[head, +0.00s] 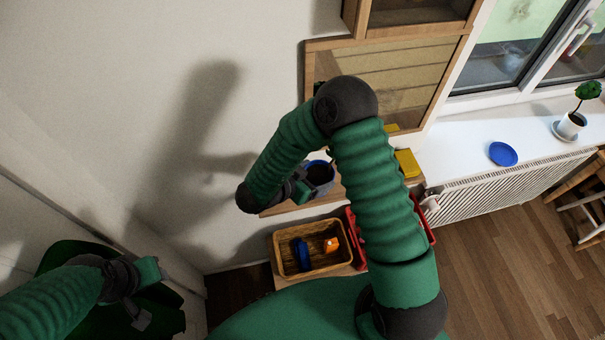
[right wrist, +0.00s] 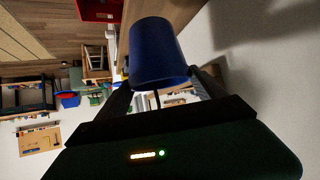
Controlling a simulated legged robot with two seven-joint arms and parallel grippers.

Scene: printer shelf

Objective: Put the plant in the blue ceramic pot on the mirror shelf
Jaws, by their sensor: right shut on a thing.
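The blue ceramic pot (head: 318,180) shows dark soil inside; I cannot make out leaves in it. It is over or on the left part of the wooden mirror shelf (head: 282,206), below the mirror (head: 405,75); I cannot tell whether its base touches. My right gripper (head: 303,188) is shut on this pot. In the right wrist view the blue pot (right wrist: 158,55) sits between both fingers, close to the wooden shelf edge. My right arm hides the middle of the shelf. My left gripper (head: 147,294) is open and empty at the lower left.
A yellow object (head: 407,163) lies on the shelf's right part. Below are a wicker basket (head: 283,240) with blue and orange items and a red container (head: 354,238). The white windowsill at right holds a blue saucer (head: 503,154) and a small potted plant (head: 570,125).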

